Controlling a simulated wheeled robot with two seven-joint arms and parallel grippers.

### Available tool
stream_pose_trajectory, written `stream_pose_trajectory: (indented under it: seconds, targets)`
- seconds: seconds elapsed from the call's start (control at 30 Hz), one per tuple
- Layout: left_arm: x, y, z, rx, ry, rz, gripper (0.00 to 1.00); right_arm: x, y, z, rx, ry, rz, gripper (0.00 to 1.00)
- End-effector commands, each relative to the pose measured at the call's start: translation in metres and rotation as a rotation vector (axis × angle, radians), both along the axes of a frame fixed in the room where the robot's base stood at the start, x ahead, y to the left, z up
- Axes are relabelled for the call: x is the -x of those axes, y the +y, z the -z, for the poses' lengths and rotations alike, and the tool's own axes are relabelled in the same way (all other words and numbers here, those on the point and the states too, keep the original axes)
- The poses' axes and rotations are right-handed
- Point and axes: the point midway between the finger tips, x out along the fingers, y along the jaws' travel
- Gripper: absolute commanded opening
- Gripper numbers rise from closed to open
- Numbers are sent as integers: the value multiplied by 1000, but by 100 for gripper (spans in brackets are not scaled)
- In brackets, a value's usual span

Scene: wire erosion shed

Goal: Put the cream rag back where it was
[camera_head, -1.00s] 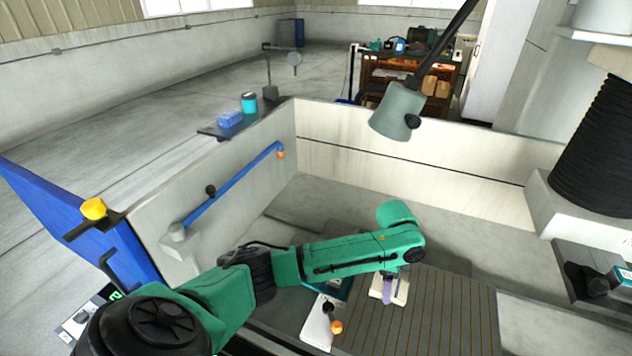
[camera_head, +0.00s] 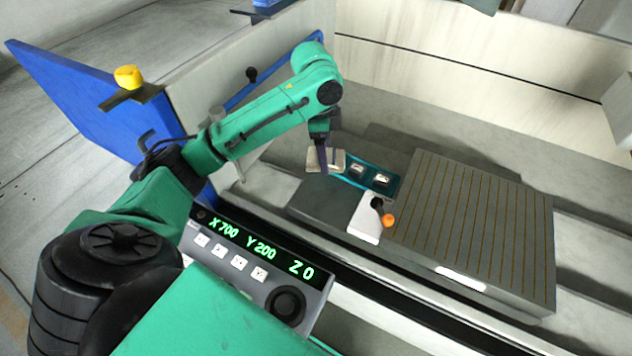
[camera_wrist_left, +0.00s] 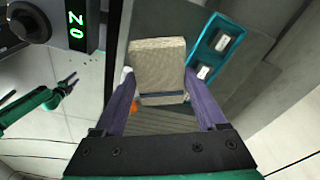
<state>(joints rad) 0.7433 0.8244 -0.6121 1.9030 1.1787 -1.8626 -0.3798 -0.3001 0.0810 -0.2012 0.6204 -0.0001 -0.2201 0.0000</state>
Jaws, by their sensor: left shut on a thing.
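The cream rag (camera_head: 338,161) is a folded, pale block of cloth. It also shows in the left wrist view (camera_wrist_left: 157,62), between the two purple fingers. My left gripper (camera_head: 323,158) is shut on it and holds it beside the left end of a teal tray (camera_head: 382,188). The fingers hide part of the rag in the head view. I cannot tell whether the rag touches the surface below. My right gripper (camera_wrist_left: 68,86) shows small at the left of the left wrist view, its fingers apart and empty.
The tray holds small pale-and-dark pieces. A control panel (camera_head: 260,255) is in front.

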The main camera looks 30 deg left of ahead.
Motion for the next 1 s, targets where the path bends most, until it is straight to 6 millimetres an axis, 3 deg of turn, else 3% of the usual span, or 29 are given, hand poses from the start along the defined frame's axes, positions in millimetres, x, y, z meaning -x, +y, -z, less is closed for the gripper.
stream_pose_trajectory:
  seconds: [0.2, 0.53, 0.63, 0.97, 1.0]
  targets:
    - [2, 1, 71, -1, 6, -1, 22, 0, -6, -13, 8, 0, 1, 50]
    - [1, 0, 136, 0, 2, -1, 22, 0, 0, -19, 0, 0, 3, 50]
    - [1, 1, 149, -2, 1, 1, 22, 0, 2, -20, -3, 1, 4, 50]
    - [0, 0, 154, 0, -1, 1, 22, 0, 4, -18, -5, 0, 4, 50]
    - [0, 0, 153, 0, -1, 1, 89, 1, 4, -18, -5, 0, 4, 50]
